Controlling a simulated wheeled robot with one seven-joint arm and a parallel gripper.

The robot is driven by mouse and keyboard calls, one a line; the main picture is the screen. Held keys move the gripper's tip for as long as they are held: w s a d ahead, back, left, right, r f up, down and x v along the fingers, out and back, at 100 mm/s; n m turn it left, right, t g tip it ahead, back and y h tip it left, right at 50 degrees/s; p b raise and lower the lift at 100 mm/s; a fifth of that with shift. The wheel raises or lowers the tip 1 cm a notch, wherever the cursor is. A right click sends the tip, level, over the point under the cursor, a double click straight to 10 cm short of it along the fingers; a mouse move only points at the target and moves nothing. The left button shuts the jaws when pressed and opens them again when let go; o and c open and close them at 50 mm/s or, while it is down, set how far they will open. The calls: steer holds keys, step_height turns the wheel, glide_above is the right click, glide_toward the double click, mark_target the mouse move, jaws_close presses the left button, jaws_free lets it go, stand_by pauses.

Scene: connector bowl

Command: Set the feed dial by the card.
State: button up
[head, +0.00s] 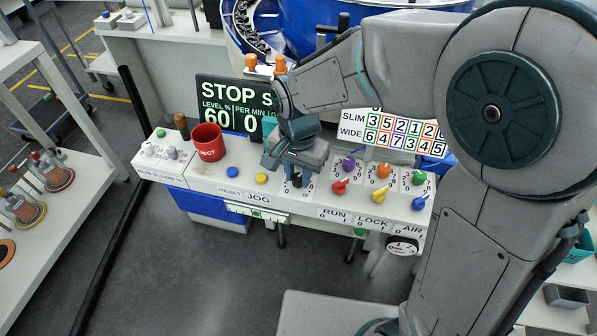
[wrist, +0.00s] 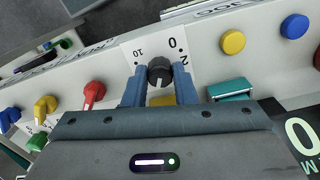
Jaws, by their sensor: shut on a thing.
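The black feed dial (wrist: 159,70) sits on a white plate marked 0 and 10 in the wrist view. My gripper (wrist: 160,88) is shut on it, with one blue finger on each side. I cannot make out the dial's pointer. The card (head: 392,133) stands behind the console, with rows SLIM and WIDE of numbers in coloured boxes. SLIM starts 3, 5, 2, 1; WIDE reads 6, 4, 7, 3, 4, 5. My arm crosses in front of the card's top edge.
Purple (head: 348,163), orange (head: 383,171) and green (head: 419,178) knobs stand right of my gripper, with red, yellow and blue switches before them. A red mug (head: 207,142), blue button (head: 232,172) and yellow button (head: 261,178) are left. A dark display (head: 227,105) reads STOP, 60 and 0.

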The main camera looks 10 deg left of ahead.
mark_target(298, 177)
steer(key=o, duration=1)
steer(key=shift+r, duration=0.1)
step_height(298, 177, up, 14)
steer(key=shift+f+p, duration=0.15)
steer(key=shift+p, duration=0.35)
steer(key=s+d+n+t+p, duration=0.1)
steer(key=s+d, duration=0.1)
steer(key=d, duration=0.5)
steer(key=s+d+f+n+t+p, duration=0.1)
steer(key=s+d, duration=0.2)
steer(key=d, duration=0.5)
steer(key=s+d+f+n, duration=0.1)
steer(key=s+d, duration=0.1)
steer(key=d, duration=0.5)
steer(key=shift+s+d+f+t+p, duration=0.2)
steer(key=shift+s+d+t+p, duration=0.1)
steer(key=shift+d+t+p, duration=0.1)
